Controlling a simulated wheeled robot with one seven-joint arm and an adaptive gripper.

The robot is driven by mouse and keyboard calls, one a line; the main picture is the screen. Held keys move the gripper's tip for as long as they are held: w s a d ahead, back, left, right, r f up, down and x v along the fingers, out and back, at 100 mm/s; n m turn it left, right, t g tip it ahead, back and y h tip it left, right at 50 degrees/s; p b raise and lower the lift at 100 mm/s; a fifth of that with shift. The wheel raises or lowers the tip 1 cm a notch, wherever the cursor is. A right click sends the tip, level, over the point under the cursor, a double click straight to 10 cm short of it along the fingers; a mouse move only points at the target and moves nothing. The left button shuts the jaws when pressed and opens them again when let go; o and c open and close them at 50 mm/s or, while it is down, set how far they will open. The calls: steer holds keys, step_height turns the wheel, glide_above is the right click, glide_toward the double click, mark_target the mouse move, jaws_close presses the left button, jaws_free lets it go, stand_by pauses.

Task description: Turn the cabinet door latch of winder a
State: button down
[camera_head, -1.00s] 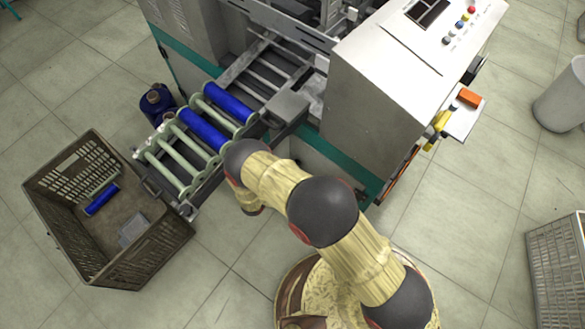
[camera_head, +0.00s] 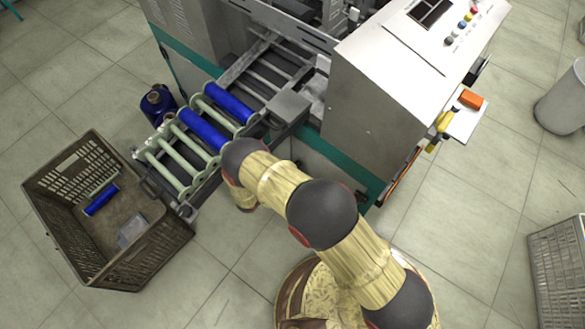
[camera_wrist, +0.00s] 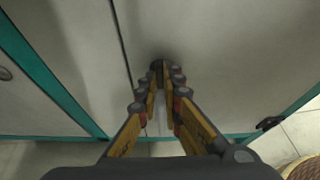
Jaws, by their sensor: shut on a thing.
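Winder a (camera_head: 390,100) is the large grey machine with a teal base frame in the head view. Its cabinet door (camera_wrist: 210,40) fills the middle of the wrist view as a grey panel beside a dark vertical seam. My gripper (camera_wrist: 158,66) points at this panel, its fingertips closed together close to the surface, by a dark shadow. The fingertips cover what they grip, so the latch itself is hidden. In the head view my arm covers the gripper and the door front.
A roller rack (camera_head: 180,150) holds blue bobbins (camera_head: 205,130) left of my arm. A brown crate (camera_head: 65,225) stands on the floor at left. A dark fitting (camera_wrist: 270,122) sits at the cabinet's lower right. An orange block (camera_head: 471,99) lies on a side shelf.

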steer(key=c, duration=2)
jaws_free()
steer(key=shift+o, duration=0.2)
steer(key=shift+s+a, duration=0.1)
steer(key=v, duration=1.1)
steer(key=shift+s+a+r, duration=0.2)
steer(key=shift+a+r, duration=0.05)
steer(key=shift+a, duration=0.05)
